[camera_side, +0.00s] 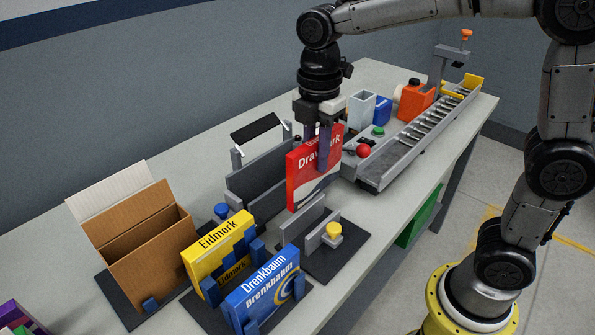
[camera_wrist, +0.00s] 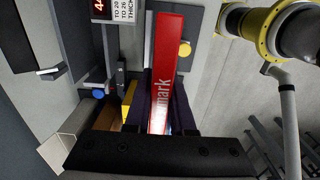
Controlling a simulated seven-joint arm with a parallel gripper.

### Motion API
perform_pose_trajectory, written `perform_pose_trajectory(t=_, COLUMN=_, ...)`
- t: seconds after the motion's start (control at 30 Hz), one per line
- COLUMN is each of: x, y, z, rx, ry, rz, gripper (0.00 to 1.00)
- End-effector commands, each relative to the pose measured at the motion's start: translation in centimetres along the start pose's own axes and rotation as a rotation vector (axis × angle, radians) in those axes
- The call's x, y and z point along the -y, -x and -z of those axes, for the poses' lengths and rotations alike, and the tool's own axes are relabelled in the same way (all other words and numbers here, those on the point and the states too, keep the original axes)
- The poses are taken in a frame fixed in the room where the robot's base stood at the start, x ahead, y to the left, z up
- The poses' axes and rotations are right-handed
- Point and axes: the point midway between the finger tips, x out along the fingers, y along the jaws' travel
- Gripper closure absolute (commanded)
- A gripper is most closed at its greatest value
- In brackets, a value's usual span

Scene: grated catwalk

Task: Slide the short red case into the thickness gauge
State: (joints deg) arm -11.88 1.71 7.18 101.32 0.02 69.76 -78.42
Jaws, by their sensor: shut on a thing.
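A red case (camera_side: 303,182) with white lettering hangs upright in my gripper (camera_side: 325,150), whose dark fingers are shut on its faces. In the wrist view the case (camera_wrist: 166,60) shows edge-on between the fingers (camera_wrist: 160,112). Two slotted grey stands are near it: a small one with a yellow knob (camera_side: 333,229), just below and in front of the case, and a larger one (camera_side: 260,187) with a blue knob, behind it.
A yellow case (camera_side: 205,250) and a blue case (camera_side: 265,290) stand in blue holders at the front. An open cardboard box (camera_side: 150,235) is at left. A roller conveyor (camera_side: 415,145), an orange container (camera_side: 412,102) and a red ball knob (camera_side: 363,151) are at right.

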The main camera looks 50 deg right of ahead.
Motion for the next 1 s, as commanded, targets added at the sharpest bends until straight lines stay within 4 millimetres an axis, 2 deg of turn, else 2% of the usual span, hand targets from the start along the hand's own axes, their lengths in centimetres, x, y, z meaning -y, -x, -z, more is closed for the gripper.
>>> perform_pose_trajectory(t=0.53, x=0.0, y=-4.1, z=-0.1, rx=0.0, ry=-0.004, rz=0.001, gripper=1.0)
perform_pose_trajectory(t=1.0, x=-0.1, y=-4.7, z=-0.1, rx=0.0, ry=-0.004, rz=-0.001, gripper=1.0)
